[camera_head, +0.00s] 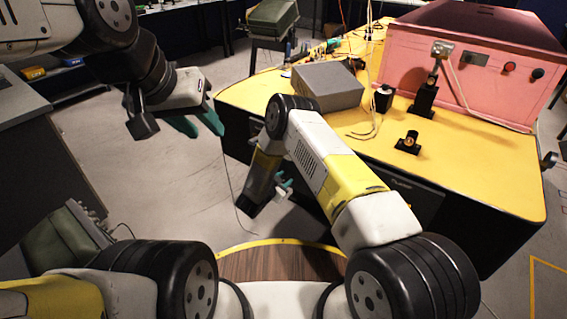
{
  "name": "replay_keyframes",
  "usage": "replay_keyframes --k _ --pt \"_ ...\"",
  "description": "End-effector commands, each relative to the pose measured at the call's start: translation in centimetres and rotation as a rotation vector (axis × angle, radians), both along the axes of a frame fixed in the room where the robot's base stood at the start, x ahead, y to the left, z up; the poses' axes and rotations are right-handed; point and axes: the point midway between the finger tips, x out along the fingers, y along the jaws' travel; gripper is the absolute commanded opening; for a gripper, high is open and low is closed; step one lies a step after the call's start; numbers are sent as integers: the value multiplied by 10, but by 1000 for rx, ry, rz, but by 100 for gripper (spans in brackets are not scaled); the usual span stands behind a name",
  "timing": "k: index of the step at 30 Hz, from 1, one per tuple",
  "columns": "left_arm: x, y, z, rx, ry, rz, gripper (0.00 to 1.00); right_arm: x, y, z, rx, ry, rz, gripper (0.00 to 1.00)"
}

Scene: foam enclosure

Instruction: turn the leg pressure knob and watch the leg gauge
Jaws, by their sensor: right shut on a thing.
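My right gripper (285,187), with teal fingertips, is low beside the near left side of the yellow-topped table (465,185). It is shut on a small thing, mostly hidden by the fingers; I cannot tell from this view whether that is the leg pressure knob. I cannot make out a leg gauge; my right arm covers part of the table's side. My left gripper (197,122) is raised over the floor to the left of the table. Its two teal fingers are apart and nothing shows between them.
A pink enclosure (465,50) stands on the table's back right. A grey box (327,86), small black stands (409,142) and loose cables are on the tabletop. A dark cabinet (30,150) is at the far left. Open floor lies between it and the table.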

Motion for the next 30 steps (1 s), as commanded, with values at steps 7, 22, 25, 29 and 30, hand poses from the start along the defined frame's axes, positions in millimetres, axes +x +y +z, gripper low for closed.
replay_keyframes --k 7,22,25,29,30 --pt "0 0 0 0 0 0 36 0 -1 0 103 -76 0 0" --pt "0 0 0 0 0 0 36 0 -1 0 155 -115 -1 0" --pt "0 0 0 0 0 0 36 0 -1 0 155 -115 -1 0" --pt "0 0 0 0 0 0 36 0 -1 0 154 -114 0 48" --pt "0 0 0 0 0 0 36 0 -1 0 154 -114 0 55"
